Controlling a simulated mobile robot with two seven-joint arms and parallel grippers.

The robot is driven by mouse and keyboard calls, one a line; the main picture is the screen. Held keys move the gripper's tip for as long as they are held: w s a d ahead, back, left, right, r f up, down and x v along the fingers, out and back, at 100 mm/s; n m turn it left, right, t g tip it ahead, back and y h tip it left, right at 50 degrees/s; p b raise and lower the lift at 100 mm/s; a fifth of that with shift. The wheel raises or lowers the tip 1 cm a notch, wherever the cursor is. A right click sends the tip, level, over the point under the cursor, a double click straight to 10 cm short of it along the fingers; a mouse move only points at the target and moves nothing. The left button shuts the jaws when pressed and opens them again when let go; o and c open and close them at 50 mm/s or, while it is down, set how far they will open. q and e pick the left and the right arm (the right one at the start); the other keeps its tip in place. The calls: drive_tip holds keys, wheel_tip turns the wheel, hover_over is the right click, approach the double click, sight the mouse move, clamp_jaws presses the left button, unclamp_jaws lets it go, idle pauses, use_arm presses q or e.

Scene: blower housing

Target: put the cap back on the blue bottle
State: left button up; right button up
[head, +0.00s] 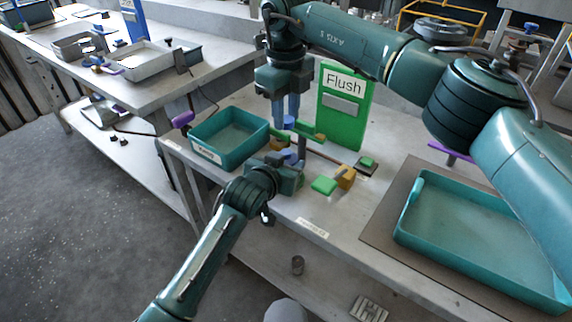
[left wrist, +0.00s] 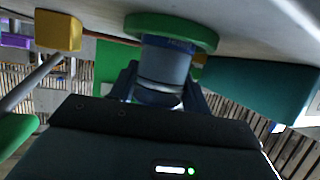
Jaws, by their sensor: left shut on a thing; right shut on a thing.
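The blue bottle (head: 290,157) stands at the front of the table, mostly hidden by my left gripper. In the left wrist view the bottle (left wrist: 165,62) appears upside down as a grey-blue cylinder against a green disc (left wrist: 172,28). My left gripper (left wrist: 158,92) is shut on the bottle, a finger on each side; it comes in from the lower left in the head view (head: 288,168). My right gripper (head: 287,112) points down, shut on the small blue cap (head: 289,123). The cap is above the bottle in the picture, with a visible gap between them.
A teal bin (head: 228,137) stands left of the bottle. A green "Flush" board (head: 343,108) stands behind. A green block (head: 323,185) and an orange block (head: 346,176) lie to the right. A large teal tray (head: 475,235) lies on a mat (head: 385,205) further right.

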hover_over(286, 152)
drive_tip(key=shift+f, duration=2.5)
drive_tip(key=shift+f, duration=0.9)
drive_tip(key=shift+f, duration=0.6)
